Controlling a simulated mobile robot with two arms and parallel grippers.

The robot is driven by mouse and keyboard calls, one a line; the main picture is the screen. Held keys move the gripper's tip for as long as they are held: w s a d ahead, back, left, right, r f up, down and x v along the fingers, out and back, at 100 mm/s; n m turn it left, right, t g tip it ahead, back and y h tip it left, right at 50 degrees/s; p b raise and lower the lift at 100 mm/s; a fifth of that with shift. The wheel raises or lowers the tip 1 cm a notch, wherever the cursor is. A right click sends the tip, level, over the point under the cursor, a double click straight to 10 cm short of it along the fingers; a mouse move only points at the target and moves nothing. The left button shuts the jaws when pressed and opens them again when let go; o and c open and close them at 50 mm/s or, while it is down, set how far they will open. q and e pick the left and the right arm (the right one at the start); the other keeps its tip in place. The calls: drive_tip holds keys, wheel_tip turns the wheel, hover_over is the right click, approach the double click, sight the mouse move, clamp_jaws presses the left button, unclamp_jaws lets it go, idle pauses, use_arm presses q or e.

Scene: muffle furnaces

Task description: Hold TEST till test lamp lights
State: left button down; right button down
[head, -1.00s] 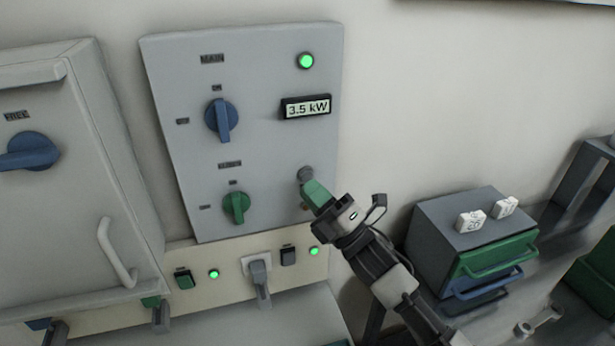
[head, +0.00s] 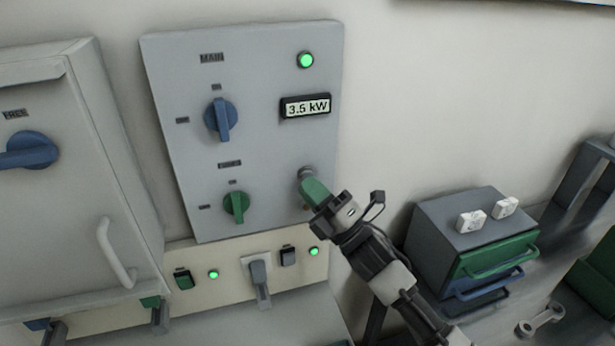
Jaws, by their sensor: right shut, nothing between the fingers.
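A grey control panel (head: 265,130) hangs on the wall. My right gripper (head: 313,188), with green fingertips, is shut and empty, its tips at the panel's lower right. A round grey part (head: 306,172) shows just above the fingertips. The fingers cover what lies directly under them, and I cannot tell if they press it. No TEST label can be read. A lamp (head: 305,60) at the panel's top right is lit green. A small amber spot shows beside the fingers, too small to tell if it is lit. My left gripper is not in view.
The panel carries a blue MAIN knob (head: 221,120), a green knob (head: 236,207) and a 3.5 kW display (head: 306,106). Below is a strip with a plug (head: 259,277). A drawer box (head: 470,240) stands right of my arm; a cabinet (head: 65,190) is left.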

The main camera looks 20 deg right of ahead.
drive_tip(key=shift+w, duration=0.45)
idle(0.4)
drive_tip(key=shift+s, duration=0.85)
drive_tip(key=s, duration=0.5)
drive_tip(key=shift+d+p, duration=0.1)
drive_tip(key=shift+p, duration=0.3)
drive_tip(key=shift+f, duration=0.1)
